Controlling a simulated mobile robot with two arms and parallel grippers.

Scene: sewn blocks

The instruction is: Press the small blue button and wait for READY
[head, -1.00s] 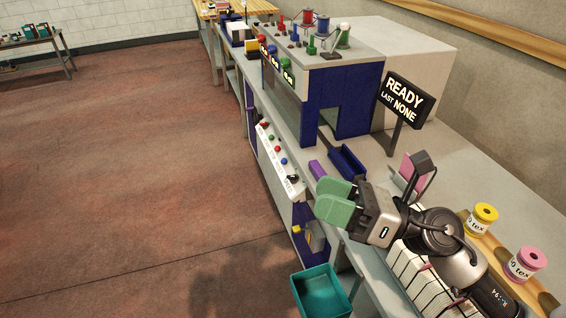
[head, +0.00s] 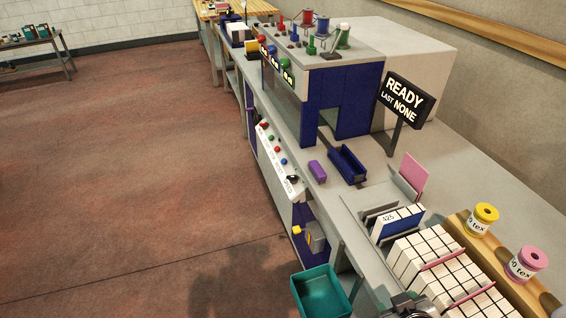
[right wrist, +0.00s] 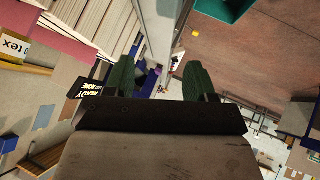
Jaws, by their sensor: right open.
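The small blue button (head: 284,162) is on the sloped white control panel (head: 292,189) at the bench's front edge, below a red and a green button and above a black knob (head: 292,179). Nothing touches it. The black sign (head: 405,98) on the bench reads READY, LAST NONE; it also shows in the right wrist view (right wrist: 88,92). My right gripper (right wrist: 158,80) has green fingers, spread apart and empty. In the head view only a piece of my right arm shows at the bottom edge. My left gripper is not in view.
A purple block (head: 317,171) and a blue tray (head: 347,165) lie on the bench near the blue machine (head: 345,95). A teal bin (head: 322,291) stands below the front edge. White blocks and yellow and pink spools (head: 525,263) fill the near right.

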